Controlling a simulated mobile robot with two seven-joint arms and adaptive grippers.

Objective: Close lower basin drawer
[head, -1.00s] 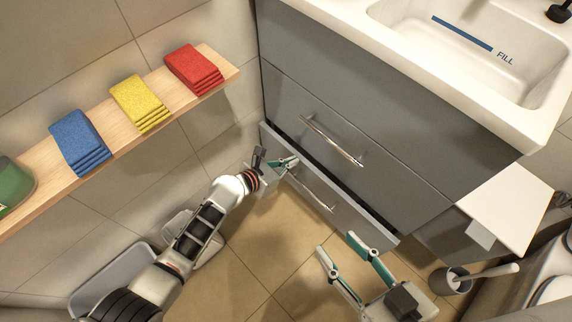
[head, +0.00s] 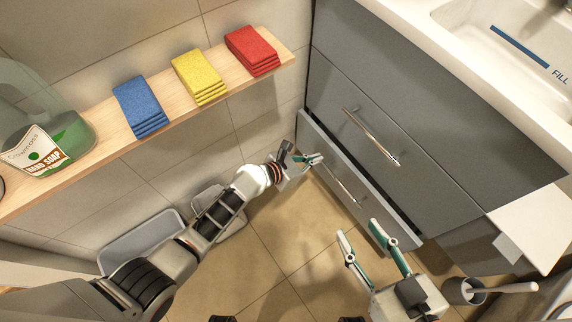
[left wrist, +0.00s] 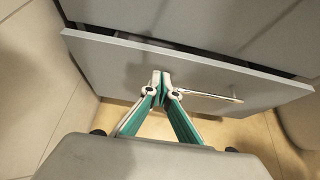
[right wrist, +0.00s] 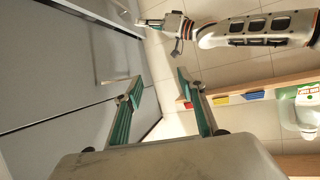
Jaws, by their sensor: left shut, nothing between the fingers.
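The lower basin drawer (head: 350,175) stands slightly open under the grey cabinet, with a dark gap along its top edge. It has a silver bar handle (head: 346,186). In the left wrist view its front panel (left wrist: 215,75) and handle (left wrist: 210,96) show close up. My left gripper (head: 320,157) is shut and empty, its fingertips at the drawer front, left of the handle; I cannot tell whether they touch it. In the left wrist view its tips (left wrist: 161,78) point at the panel. My right gripper (head: 359,226) is open and empty, in front of the drawer's right end.
The upper drawer (head: 400,130) looks shut, its handle (head: 370,136) sticking out. A wooden shelf (head: 100,140) with sponges and a soap bottle (head: 45,140) is on the left wall. A grey bin (head: 140,240) stands below. A brush holder (head: 462,290) stands at right. Floor between is clear.

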